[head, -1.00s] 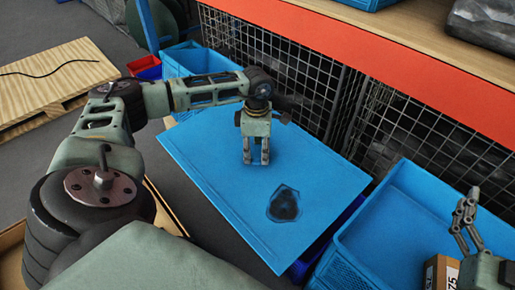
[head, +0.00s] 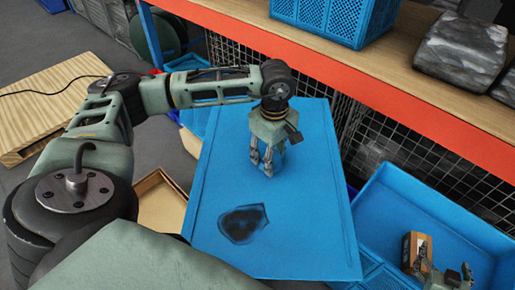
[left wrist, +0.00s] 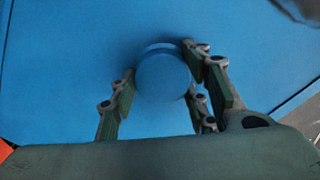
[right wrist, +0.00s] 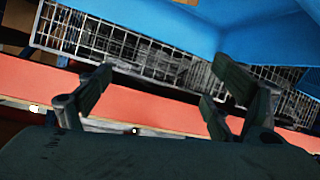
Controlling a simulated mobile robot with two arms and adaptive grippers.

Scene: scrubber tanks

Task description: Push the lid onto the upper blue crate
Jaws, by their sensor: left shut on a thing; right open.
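The lid (head: 310,225) is a large flat blue panel with a dark patch, in the middle of the head view. My left gripper (head: 268,168) stands over it, shut on its round blue knob (left wrist: 163,80), which shows between the fingers in the left wrist view. A blue crate (head: 300,12) stands on the shelf, and another open blue crate (head: 400,185) is lower right, beside the lid. I cannot tell which one is the upper crate. What lies under the lid is hidden. My right gripper (head: 443,262) is open near the lower-right crate.
A wooden shelf with a red beam (head: 300,70) runs along the back, with wire mesh (head: 385,135) below. Dark wrapped blocks (head: 460,52) lie on it. A small brown box (head: 412,248) is in the right crate. A pallet (head: 45,115) lies on the floor at left.

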